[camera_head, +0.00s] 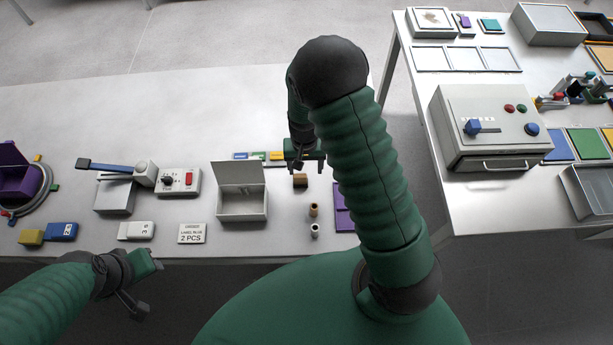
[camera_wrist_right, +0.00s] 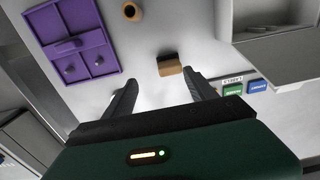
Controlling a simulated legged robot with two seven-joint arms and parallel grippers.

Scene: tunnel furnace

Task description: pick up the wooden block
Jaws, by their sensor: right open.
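The wooden block (camera_head: 300,181) is small and brown and sits on the grey table just below my right gripper (camera_head: 306,168) in the head view. In the right wrist view the wooden block (camera_wrist_right: 169,66) lies ahead of the two dark fingers of my right gripper (camera_wrist_right: 163,85), roughly between their lines. That gripper is open and empty, apart from the block.
An open grey box (camera_head: 242,209) stands left of the block. Two small cylinders (camera_head: 314,210) stand in front of it, and a purple tray (camera_head: 343,220) lies to the right, partly hidden by my arm. Small coloured blocks (camera_head: 258,156) lie behind. A grey cabinet (camera_head: 490,127) stands on the other table.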

